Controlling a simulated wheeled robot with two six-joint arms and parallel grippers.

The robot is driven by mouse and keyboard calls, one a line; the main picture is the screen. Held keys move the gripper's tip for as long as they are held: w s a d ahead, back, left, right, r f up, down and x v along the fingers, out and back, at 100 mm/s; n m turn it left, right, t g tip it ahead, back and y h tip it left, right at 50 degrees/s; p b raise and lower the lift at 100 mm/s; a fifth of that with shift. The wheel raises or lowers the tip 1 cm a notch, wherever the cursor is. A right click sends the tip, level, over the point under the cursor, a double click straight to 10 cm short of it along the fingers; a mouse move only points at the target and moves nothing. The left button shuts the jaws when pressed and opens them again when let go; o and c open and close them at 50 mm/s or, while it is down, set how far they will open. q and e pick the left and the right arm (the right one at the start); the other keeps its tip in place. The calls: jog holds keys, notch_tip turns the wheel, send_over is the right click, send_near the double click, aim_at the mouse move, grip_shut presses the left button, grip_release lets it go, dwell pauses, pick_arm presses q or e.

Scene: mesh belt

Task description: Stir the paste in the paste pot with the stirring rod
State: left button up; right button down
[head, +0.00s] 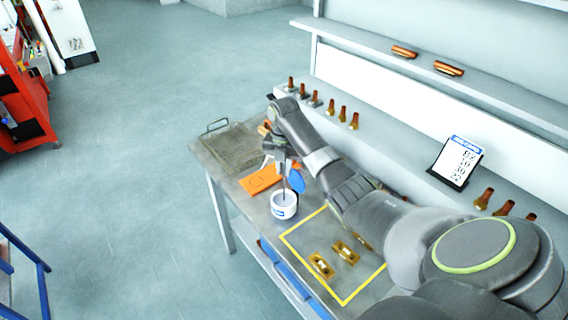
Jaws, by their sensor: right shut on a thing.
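The paste pot (284,210) is a small white tub with a blue label, standing upright on the bench between the orange piece and the yellow-outlined area. My right gripper (281,166) is above it, pointing down and shut on the stirring rod (283,187). The rod is thin and grey, and its lower end goes down into the pot's mouth. The paste inside is too small to make out clearly. My left gripper is not in view.
A blue oval thing (297,181) is close right of the rod. An orange flat piece (258,180) and a mesh tray (228,148) lie left and behind. Two brass parts (345,251) lie inside the yellow outline. Brass-and-copper fittings and a sign (457,160) stand along the back.

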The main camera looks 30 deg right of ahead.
jog(key=shift+r, duration=3.45)
jog(key=shift+f, duration=0.15)
